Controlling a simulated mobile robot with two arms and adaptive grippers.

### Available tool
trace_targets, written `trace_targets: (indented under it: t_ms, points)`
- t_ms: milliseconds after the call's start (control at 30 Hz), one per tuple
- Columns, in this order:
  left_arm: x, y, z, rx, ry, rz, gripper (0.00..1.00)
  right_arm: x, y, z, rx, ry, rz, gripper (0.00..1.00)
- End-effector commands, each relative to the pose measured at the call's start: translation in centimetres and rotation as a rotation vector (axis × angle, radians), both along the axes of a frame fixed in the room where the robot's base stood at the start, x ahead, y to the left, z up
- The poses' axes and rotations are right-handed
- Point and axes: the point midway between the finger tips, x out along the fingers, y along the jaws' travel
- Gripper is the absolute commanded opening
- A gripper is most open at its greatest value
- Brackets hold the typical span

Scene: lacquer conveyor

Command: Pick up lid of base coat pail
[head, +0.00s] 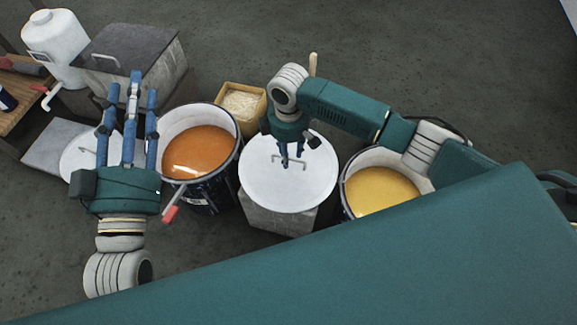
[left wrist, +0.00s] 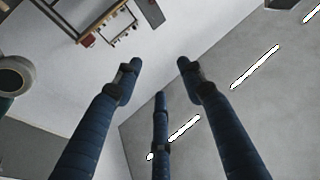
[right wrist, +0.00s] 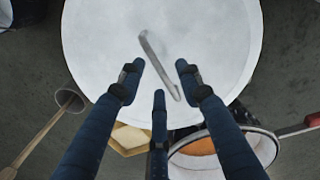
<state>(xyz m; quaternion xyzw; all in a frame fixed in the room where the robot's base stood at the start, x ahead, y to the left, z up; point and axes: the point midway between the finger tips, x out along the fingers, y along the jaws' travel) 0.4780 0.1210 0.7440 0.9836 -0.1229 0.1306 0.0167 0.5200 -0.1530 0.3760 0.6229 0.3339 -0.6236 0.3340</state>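A round white lid (head: 262,182) with a thin metal handle (head: 286,159) lies on a pale block between two open pails. My right gripper (head: 291,160) points down over this lid, at its handle. In the right wrist view the handle (right wrist: 160,66) lies between and just beyond the spread fingertips (right wrist: 160,80), with no clear grip on it. My left gripper (head: 131,90) is open and empty, its fingers pointing away from me, at the left. A second white round lid (head: 77,163) is partly hidden behind it. I cannot tell which lid belongs to the base coat pail.
A pail of orange liquid (head: 200,150) stands left of the centre lid; a pail of yellow liquid (head: 383,190) stands right. A square yellowish container (head: 243,103), a grey lidded box (head: 130,60) and a white tank (head: 57,42) stand behind. The upper right floor is clear.

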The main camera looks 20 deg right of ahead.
Motion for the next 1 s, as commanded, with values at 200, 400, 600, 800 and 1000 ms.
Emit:
trace_targets:
  t_ms: [200,400,600,800,1000]
  points:
    - [-1.6,-0.2,4.2,-0.056,-0.202,-0.013,0.4,0.0,0.0,-1.8,0.0,0.0,0.0,0.35]
    - [-3.0,0.0,6.6,-0.089,-0.315,-0.019,0.4,0.0,-0.1,-2.7,0.0,0.0,0.0,0.35]
    - [-3.3,0.0,7.1,-0.094,-0.335,-0.02,0.4,0.0,-0.1,-2.7,0.001,-0.001,0.0,0.35]
    - [-3.3,0.0,7.0,-0.093,-0.332,-0.02,0.4,0.0,-0.1,-2.7,0.0,-0.001,0.0,0.35]
    - [-3.1,0.0,6.9,-0.091,-0.324,-0.019,0.4,0.0,0.0,-2.7,0.001,-0.001,0.0,0.35]
